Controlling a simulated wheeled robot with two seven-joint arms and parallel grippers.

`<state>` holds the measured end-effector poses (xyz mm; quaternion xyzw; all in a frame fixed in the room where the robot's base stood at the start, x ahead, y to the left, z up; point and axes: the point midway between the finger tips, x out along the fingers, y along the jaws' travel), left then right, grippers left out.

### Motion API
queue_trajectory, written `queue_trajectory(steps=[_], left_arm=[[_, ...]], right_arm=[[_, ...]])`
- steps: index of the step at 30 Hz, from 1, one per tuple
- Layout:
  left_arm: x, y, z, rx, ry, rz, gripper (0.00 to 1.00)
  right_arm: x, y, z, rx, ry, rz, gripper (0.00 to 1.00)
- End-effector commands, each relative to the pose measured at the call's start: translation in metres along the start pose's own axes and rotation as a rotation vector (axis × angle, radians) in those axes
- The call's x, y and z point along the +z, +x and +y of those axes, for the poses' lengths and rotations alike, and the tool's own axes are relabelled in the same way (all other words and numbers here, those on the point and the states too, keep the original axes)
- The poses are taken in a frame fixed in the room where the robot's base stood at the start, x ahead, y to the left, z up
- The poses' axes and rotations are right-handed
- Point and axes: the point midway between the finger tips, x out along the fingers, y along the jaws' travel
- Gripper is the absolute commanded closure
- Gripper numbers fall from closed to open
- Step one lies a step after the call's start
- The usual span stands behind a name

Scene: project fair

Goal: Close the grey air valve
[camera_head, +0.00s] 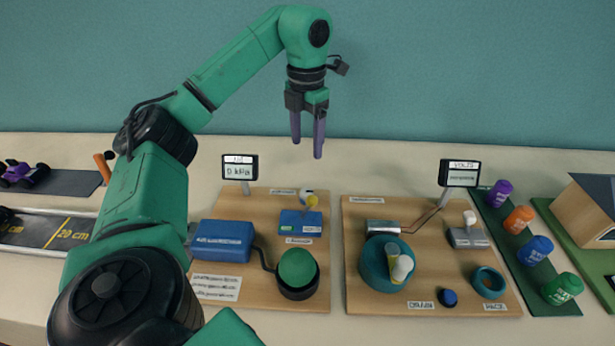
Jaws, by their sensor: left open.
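My left gripper (307,146) hangs fingers-down above the back of the table, behind the left board. Its two purple fingers are apart, with nothing between them. A gauge (239,168) on the board reads 0 kPa. A blue box (222,240) and a green dome on a black base (297,270) stand nearer. My right gripper is not in view.
The right board (365,209) holds a VOLTS display (459,174), a teal dish (374,270), a grey switch-like block (467,237) and a teal ring (488,282). Several coloured cups line a green strip at right. A purple car (22,173) stands far left.

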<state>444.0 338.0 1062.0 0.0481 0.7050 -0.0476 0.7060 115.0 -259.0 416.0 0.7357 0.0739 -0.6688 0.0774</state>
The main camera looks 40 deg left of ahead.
Motion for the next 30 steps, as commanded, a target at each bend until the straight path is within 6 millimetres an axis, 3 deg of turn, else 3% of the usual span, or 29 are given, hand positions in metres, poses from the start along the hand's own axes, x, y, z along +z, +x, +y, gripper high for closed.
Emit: queue_trajectory(steps=[9, 18, 22, 29, 30], left_arm=[[-0.001, 0.071, 0.0, 0.0, 0.0, 0.006, 0.29], [-0.001, 0.132, 0.0, 0.0, -0.001, 0.003, 0.29], [-0.001, 0.143, 0.0, 0.0, -0.001, 0.002, 0.29], [-0.001, 0.144, 0.0, 0.0, 0.0, 0.001, 0.29], [-0.001, 0.144, 0.0, 0.0, 0.0, 0.001, 0.44]], right_arm=[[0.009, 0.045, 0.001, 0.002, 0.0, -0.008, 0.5], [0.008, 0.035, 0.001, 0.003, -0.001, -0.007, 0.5], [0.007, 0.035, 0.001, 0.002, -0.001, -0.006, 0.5], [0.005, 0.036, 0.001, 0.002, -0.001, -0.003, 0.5], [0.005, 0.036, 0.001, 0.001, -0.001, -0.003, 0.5]])
